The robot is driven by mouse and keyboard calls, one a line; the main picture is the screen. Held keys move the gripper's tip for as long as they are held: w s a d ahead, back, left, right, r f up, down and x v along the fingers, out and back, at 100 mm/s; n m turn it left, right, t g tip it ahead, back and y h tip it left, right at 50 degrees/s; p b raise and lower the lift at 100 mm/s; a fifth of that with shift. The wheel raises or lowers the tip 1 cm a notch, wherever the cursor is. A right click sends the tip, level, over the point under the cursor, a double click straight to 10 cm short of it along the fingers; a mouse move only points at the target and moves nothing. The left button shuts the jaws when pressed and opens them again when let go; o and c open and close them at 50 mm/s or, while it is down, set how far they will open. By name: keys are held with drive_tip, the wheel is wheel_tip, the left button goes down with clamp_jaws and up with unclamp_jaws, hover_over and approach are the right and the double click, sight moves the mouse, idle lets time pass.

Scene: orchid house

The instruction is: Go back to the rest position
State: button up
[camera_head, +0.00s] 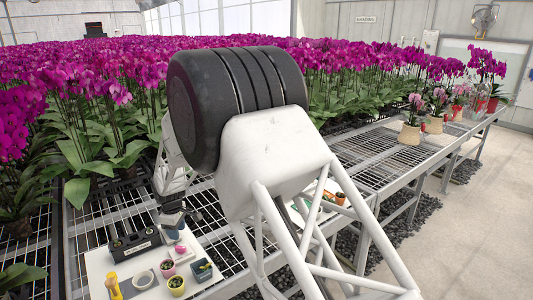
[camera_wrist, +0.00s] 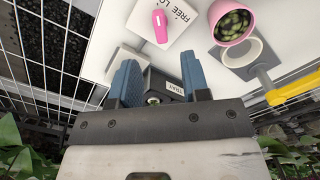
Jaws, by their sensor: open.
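My gripper (camera_head: 172,226) is above the back of a white board (camera_head: 98,268), just right of a black box with a label (camera_head: 122,248). In the wrist view its two blue fingers (camera_wrist: 160,84) stand apart. A dark box with a white label (camera_wrist: 172,90) shows between and beyond them; nothing appears gripped. My large white and black arm links cover the middle of the head view and hide part of the bench.
Dense magenta orchids (camera_head: 100,110) stand behind. Floor (camera_head: 470,230) is clear at right.

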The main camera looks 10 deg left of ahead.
drive_tip(key=s+d+r+m, duration=0.25)
drive_tip(key=d+r, duration=0.55)
drive_tip(key=d, duration=0.4)
drive_tip(key=s+d+r+m+t, duration=0.1)
drive_tip(key=s+d+r+m, duration=0.15)
drive_tip(key=d+r, duration=0.75)
drive_tip(key=s+d+r+m, duration=0.2)
drive_tip(key=d+r+m, duration=0.25)
drive_tip(key=d, duration=1.05)
drive_tip(key=s+d+r+m+t, duration=0.1)
drive_tip(key=s+d+r+m, duration=0.35)
drive_tip(key=s+d, duration=0.95)
drive_tip(key=s+d+m, duration=0.2)
drive_tip(key=s+d, duration=0.3)
drive_tip(key=s, duration=0.3)
drive_tip(key=s+d+f+m, duration=0.1)
drive_tip(key=s+d+m, duration=0.1)
drive_tip(key=s+d, duration=0.3)
drive_tip(key=shift+s+d+f+t, duration=0.2)
drive_tip(key=shift+s+d+t, duration=0.1)
drive_tip(key=shift+s, duration=1.1)
